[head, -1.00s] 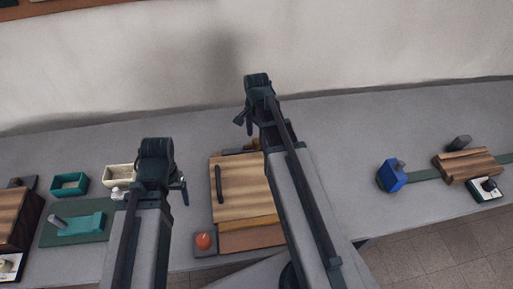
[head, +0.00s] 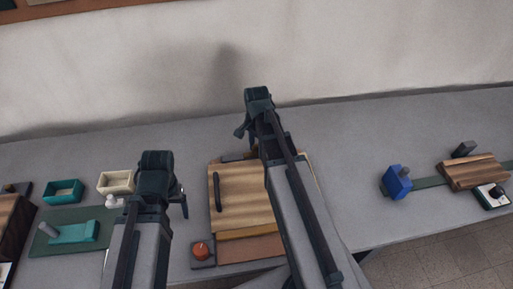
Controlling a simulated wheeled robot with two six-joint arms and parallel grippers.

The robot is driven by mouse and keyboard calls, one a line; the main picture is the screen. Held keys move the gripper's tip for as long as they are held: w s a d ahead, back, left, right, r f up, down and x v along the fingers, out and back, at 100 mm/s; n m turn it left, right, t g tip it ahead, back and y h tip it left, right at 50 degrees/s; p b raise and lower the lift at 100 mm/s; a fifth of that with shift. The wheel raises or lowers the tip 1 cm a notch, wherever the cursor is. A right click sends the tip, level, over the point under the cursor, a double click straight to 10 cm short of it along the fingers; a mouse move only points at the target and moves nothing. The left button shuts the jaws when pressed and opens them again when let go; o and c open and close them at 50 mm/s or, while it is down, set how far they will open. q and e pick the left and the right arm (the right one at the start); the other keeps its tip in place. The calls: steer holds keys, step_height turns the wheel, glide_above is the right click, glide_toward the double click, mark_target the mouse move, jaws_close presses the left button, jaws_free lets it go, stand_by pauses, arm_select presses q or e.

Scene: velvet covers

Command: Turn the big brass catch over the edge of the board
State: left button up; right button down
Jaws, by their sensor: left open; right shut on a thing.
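The wooden board (head: 240,190) with a dark handle (head: 217,191) lies on the grey table in the middle of the head view. My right arm crosses its right part. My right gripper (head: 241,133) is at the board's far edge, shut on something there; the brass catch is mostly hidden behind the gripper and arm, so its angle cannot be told. My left gripper (head: 183,200) is open and empty, left of the board and apart from it.
A red knob on a dark base (head: 201,251) sits at the board's near left corner. Teal (head: 63,191) and cream (head: 115,182) trays and a green mat (head: 53,240) lie left. A blue block (head: 397,183) and a striped wooden block (head: 475,171) stand right. Table between is clear.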

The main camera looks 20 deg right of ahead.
steer(key=shift+a+n, duration=0.1)
steer(key=shift+n, duration=0.3)
steer(key=n, duration=0.4)
steer(key=shift+s, duration=0.1)
steer(key=n, duration=0.4)
steer(key=shift+n, duration=0.3)
steer(key=n, duration=0.4)
steer(key=shift+s, duration=0.1)
steer(key=shift+n, duration=2.2)
steer(key=shift+c, duration=2.2)
jaws_free()
steer(key=shift+d, duration=0.2)
